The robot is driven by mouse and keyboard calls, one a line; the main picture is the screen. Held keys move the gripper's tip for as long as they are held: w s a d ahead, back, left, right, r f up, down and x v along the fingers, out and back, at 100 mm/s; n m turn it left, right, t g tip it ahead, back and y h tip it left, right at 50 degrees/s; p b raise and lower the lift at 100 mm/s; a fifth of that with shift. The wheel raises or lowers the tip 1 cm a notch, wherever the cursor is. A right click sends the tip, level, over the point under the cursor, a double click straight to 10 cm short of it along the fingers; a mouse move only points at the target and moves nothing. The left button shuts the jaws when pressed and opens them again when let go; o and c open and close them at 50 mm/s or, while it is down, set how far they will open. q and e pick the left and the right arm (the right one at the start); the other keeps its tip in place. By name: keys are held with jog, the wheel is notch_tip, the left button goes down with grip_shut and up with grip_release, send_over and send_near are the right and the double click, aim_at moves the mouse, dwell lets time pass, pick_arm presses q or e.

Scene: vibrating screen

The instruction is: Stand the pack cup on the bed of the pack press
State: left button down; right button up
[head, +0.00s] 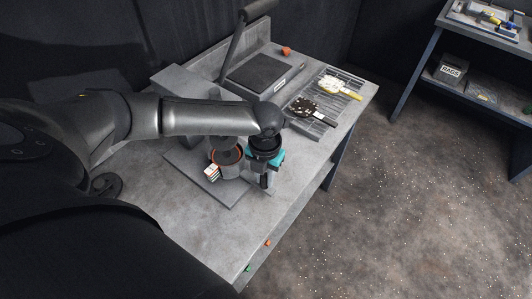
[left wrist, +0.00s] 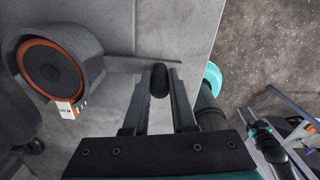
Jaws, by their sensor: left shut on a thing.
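The pack cup (head: 229,167) is a grey round cup with an orange ring inside its dark mouth and a white label on its side. It also shows at the left of the left wrist view (left wrist: 48,72), where a thin bar handle runs from it to the right. My left gripper (head: 264,182) is shut on this handle, with its dark end between the fingers (left wrist: 158,85). The cup is upright over a grey plate (head: 231,198), seemingly the bed of the pack press; I cannot tell whether it touches. The press's long lever (head: 232,45) rises behind my arm, which hides much of the press.
A dark-topped box (head: 258,72) stands behind on the bench. A wire rack (head: 330,105) at the right holds a white paddle-like tool and a dark speckled one. A small orange thing (head: 286,51) lies at the back. The near bench top (head: 195,225) is clear.

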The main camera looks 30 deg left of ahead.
pick_arm(q)
jog(key=shift+w+r, duration=0.1)
jog(key=c, duration=0.7)
grip_release()
jog(key=shift+o, duration=0.2)
notch_tip(320, 180, up, 15)
jog(key=p, duration=0.1)
jog(key=shift+p, duration=0.35)
jog(key=shift+d, duration=0.15)
